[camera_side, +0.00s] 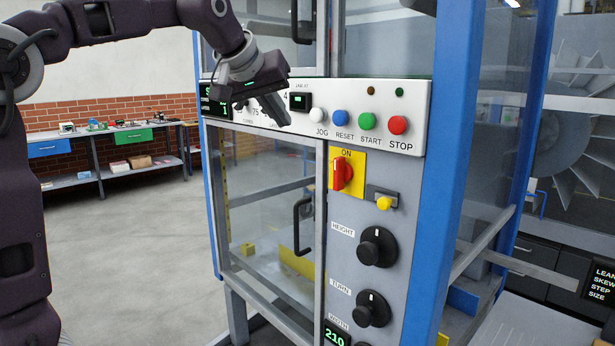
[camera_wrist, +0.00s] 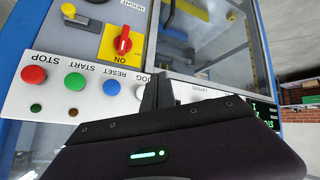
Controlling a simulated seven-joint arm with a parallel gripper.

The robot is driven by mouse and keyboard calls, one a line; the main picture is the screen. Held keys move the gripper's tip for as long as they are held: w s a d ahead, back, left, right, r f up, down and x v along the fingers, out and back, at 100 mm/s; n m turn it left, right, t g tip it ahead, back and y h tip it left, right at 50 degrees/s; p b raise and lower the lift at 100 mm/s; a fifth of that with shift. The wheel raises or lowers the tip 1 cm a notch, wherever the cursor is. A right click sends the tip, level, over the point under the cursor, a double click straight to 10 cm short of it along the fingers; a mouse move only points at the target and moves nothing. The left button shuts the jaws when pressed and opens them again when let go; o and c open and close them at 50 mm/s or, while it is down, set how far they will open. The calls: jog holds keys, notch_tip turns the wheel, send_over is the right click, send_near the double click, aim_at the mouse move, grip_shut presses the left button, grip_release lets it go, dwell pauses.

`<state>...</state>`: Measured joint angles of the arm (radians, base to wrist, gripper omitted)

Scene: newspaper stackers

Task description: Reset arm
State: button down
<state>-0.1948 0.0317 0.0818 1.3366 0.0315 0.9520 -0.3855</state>
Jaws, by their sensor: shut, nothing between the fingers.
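My gripper (camera_side: 284,121) is shut and empty, in front of the white control panel (camera_side: 415,110), left of the buttons. The white JOG button (camera_side: 318,114), blue RESET button (camera_side: 340,118), green START button (camera_side: 367,121) and red STOP button (camera_side: 398,125) sit in a row. RESET (camera_wrist: 114,88), START (camera_wrist: 75,82) and STOP (camera_wrist: 34,75) show upside down to the left. I cannot tell whether the fingertips touch the panel.
Below the panel are a red switch (camera_side: 342,174) on a yellow plate marked ON, a yellow knob (camera_side: 384,203) and black HEIGHT (camera_side: 377,247) and TURN (camera_side: 372,309) dials. A glazed door with a black handle (camera_side: 299,226) lies left. Open floor (camera_side: 120,250) extends left.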

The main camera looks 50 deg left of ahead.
jog(key=s+d+f+m+g+h, duration=0.1)
jog(key=s+d+f+m, duration=0.1)
jog(key=s+d+f, duration=0.2)
jog(key=s+d+f+m+g+h, duration=0.1)
jog(key=s+d+f+m, duration=0.2)
jog(key=s+f, duration=0.7)
jog(key=s+d+f+m+g+h, duration=0.1)
jog(key=s+d+f, duration=0.5)
jog(key=s, duration=0.9)
jog(key=shift+s+f+m, duration=0.15)
jog(key=shift+f+m, duration=0.35)
jog(key=shift+m, duration=0.2)
